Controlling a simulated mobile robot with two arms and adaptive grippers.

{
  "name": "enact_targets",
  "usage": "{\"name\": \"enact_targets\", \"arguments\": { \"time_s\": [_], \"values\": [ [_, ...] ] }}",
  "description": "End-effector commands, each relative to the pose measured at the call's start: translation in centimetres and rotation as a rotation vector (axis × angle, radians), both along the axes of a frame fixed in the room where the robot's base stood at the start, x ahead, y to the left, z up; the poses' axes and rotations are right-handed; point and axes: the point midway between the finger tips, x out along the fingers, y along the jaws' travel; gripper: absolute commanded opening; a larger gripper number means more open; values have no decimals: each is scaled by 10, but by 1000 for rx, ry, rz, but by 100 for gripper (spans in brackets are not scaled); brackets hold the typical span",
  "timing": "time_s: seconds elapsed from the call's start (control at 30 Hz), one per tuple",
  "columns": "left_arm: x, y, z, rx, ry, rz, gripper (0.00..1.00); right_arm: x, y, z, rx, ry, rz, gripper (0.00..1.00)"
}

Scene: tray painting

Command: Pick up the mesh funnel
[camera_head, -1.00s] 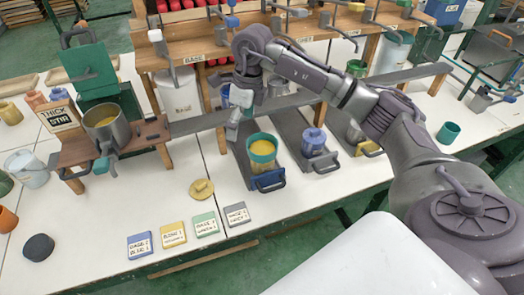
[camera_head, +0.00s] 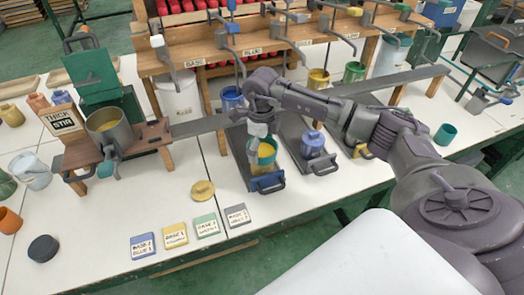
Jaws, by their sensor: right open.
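The teal-rimmed piece with yellow inside, which looks like the mesh funnel (camera_head: 266,152), sits on top of a container on the dark slide tray with the blue front (camera_head: 268,183). My right gripper (camera_head: 261,143) is right over it, pointing down, with its fingers at the rim. It is open. The gripper hides much of the rim, and I cannot tell whether the fingers touch it. My left gripper is not in view.
A blue-lidded jar (camera_head: 312,143) stands on the neighbouring slide tray, close to the right. A yellow lid (camera_head: 202,190) and several labelled cards (camera_head: 174,234) lie in front on the white table. A metal pot (camera_head: 108,128) stands on the wooden stand at left.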

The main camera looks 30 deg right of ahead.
Motion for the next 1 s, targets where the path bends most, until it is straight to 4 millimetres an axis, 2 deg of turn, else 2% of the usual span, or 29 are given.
{"name": "enact_targets", "arguments": {
  "time_s": [0.03, 0.2, 0.47, 0.7, 0.8, 1.0],
  "values": [
    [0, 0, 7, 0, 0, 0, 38, -4, -1, -6, -1, 4, -1, 100],
    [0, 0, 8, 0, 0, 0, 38, -3, 0, -25, 0, 1, -1, 100],
    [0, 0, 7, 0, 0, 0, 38, -2, -1, -28, 0, -1, -1, 100],
    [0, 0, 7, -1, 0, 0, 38, -2, -1, -28, 1, -1, -1, 60],
    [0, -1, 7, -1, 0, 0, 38, -2, -1, -27, 1, -1, -1, 48],
    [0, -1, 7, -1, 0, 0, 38, -2, -1, -26, 0, -1, -1, 47]
  ]
}}
